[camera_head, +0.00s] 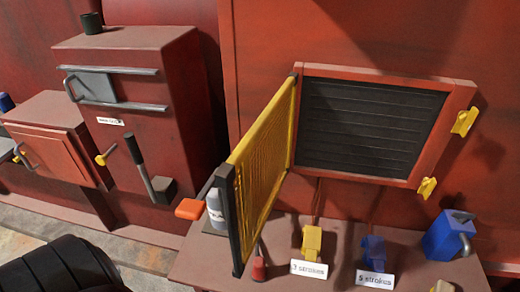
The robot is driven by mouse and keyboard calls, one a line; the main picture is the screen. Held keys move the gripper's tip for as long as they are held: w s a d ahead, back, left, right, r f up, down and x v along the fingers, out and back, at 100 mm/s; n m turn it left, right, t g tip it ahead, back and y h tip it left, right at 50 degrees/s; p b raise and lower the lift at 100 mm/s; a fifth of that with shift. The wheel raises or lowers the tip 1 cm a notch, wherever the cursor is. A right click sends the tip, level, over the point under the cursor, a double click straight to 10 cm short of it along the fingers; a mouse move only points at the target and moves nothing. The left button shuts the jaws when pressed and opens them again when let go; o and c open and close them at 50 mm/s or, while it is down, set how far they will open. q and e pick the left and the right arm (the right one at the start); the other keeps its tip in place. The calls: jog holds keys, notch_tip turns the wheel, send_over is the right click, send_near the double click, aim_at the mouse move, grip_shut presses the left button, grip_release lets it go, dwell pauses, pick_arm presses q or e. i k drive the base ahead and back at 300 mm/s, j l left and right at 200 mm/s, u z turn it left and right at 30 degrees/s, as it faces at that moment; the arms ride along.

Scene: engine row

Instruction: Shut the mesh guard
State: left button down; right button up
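The mesh guard (262,155) is a yellow mesh panel with dark end bars. It stands open, swung out toward me from the left side of a red frame (460,100) around a dark slatted opening (370,125). Its near dark edge bar (230,222) is at the middle of the camera_head view. Two yellow clips, an upper one (463,122) and a lower one (427,187), sit on the frame's right side. Neither of my grippers is in view.
An orange handle (190,208) is close left of the guard. Red cabinets (135,65) stand left.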

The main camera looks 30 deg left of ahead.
aim_at(225, 177)
jog(key=k+j+z, duration=0.1)
jog(key=j, duration=0.4)
jog(key=k+j, duration=0.1)
jog(key=j, duration=0.4)
jog(key=k+j+z, duration=0.15)
jog(key=j, duration=0.35)
jog(key=i, duration=0.05)
